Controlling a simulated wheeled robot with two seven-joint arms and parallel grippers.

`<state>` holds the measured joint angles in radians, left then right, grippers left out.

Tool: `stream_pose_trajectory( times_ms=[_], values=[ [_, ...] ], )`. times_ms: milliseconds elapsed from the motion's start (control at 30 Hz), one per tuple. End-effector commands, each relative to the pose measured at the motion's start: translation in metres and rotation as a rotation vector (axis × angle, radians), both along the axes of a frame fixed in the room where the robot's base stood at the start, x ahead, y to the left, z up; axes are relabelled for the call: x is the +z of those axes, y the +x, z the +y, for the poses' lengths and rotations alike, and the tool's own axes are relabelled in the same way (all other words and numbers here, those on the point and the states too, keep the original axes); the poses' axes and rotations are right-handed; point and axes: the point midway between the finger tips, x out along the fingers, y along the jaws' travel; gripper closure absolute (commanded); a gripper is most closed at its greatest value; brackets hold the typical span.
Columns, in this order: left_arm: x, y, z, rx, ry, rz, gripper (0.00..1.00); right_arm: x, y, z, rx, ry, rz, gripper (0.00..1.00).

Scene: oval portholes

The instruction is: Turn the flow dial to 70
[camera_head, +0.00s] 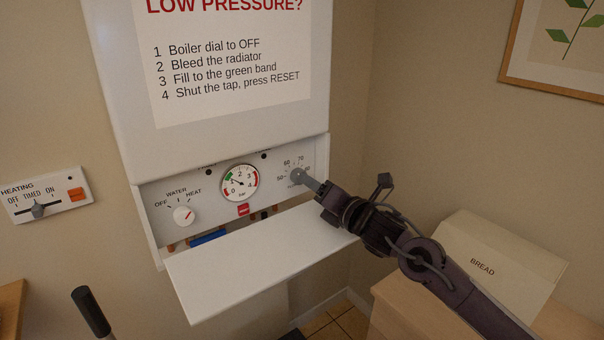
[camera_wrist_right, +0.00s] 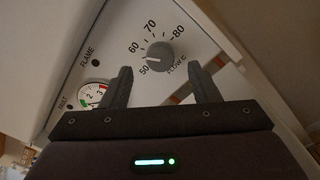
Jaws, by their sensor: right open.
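The flow dial (camera_head: 297,175) is a small grey knob at the right end of the boiler's control panel. In the right wrist view the flow dial (camera_wrist_right: 160,56) has a scale marked 50, 60, 70 and 80. Its pale pointer mark faces left, between 50 and 60. My right gripper (camera_head: 314,185) is close to the dial from the lower right. In the wrist view the right gripper (camera_wrist_right: 160,72) is open, with one finger on each side just below the dial. Whether a finger touches it cannot be told. My left gripper is not in view.
A pressure gauge (camera_head: 240,183) and a boiler dial (camera_head: 183,215) sit left on the panel. A white flap (camera_head: 260,265) sticks out below. A heating switch (camera_head: 45,198) is on the left wall. A bread box (camera_head: 500,255) stands at the right.

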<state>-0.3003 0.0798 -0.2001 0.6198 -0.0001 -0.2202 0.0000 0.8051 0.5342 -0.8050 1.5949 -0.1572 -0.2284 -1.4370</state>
Motion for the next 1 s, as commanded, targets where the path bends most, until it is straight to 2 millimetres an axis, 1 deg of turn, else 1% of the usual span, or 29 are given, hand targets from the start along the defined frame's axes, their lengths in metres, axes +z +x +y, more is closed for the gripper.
stream_pose_trajectory(
  times_ms=[33,100,300,500,733,1000],
  values=[
    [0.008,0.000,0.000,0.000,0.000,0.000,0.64,0.004,0.007,0.006,0.000,0.003,0.002,0.45],
    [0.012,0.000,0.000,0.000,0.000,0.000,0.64,0.005,0.016,0.012,0.001,0.004,0.000,0.45],
    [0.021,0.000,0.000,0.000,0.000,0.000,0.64,0.003,0.034,0.025,0.001,0.001,0.000,0.45],
    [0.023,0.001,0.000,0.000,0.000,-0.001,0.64,0.001,0.040,0.029,0.000,0.000,0.000,0.45],
    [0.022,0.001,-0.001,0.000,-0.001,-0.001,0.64,0.000,0.040,0.029,0.001,0.000,-0.001,0.45],
    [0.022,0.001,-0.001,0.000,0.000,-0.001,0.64,0.000,0.040,0.029,0.000,0.000,0.000,0.80]
  ],
)
